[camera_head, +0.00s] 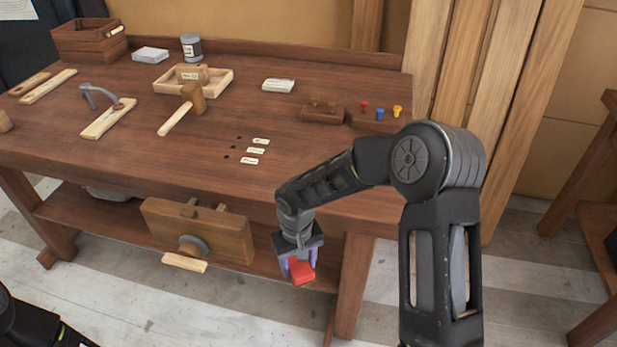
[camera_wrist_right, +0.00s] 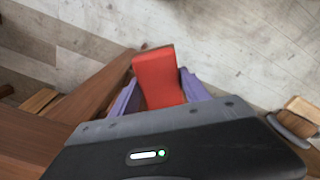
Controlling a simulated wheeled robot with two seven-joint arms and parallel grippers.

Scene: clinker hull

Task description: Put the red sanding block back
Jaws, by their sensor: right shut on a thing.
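The red sanding block (camera_head: 302,272) is held in my right gripper (camera_head: 299,268), in front of the workbench's front edge and below the level of its top. In the right wrist view the red block (camera_wrist_right: 158,78) sits between the two purple fingers of the right gripper (camera_wrist_right: 160,95), over the floor. The fingers are shut on it. A shallow wooden tray (camera_head: 228,85) on the bench holds a small labelled block (camera_head: 192,73). My left gripper is not in view; only part of my left arm shows at the lower left corner.
The workbench (camera_head: 330,165) carries a mallet (camera_head: 185,108), a clamp-like tool (camera_head: 100,100), a wooden plane (camera_head: 323,112), coloured pegs (camera_head: 380,111), small labels (camera_head: 255,151), a can (camera_head: 191,47) and a dark crate (camera_head: 90,40). A wooden vise (camera_head: 200,230) is on its front.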

